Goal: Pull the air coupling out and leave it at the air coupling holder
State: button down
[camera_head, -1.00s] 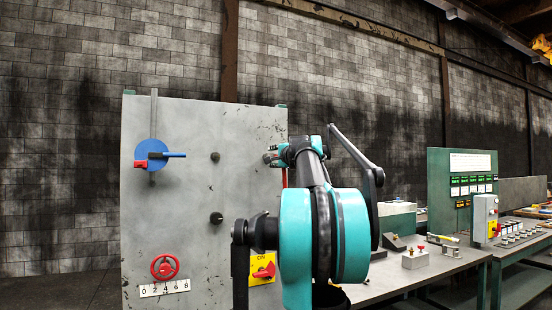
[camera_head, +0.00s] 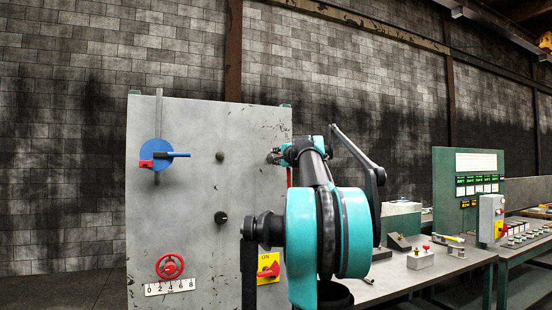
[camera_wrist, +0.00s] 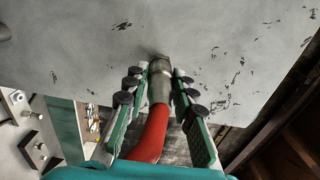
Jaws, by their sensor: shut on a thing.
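The air coupling (camera_wrist: 160,82), a grey metal piece on a red hose (camera_wrist: 150,138), is between the fingers of my gripper (camera_wrist: 158,85) in the wrist view. My gripper is shut on it. The coupling's front end is at the grey panel (camera_wrist: 90,35); I cannot tell whether it is seated or just clear. In the head view my gripper (camera_head: 277,156) is at the panel's upper right, and a bit of red hose (camera_head: 290,178) shows beside it. The coupling is not clear in the head view. I cannot make out the air coupling holder.
The panel carries a blue disc with a lever (camera_head: 157,155), black knobs (camera_head: 221,218), a red handwheel (camera_head: 170,266) and a yellow switch (camera_head: 268,267). A workbench (camera_head: 440,265) with small devices and a green display console (camera_head: 470,190) stands to the right.

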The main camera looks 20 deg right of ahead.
jog(key=shift+s, duration=0.2)
dwell(0.4)
jog(key=shift+s+d, duration=0.1)
jog(key=shift+s, duration=1.75)
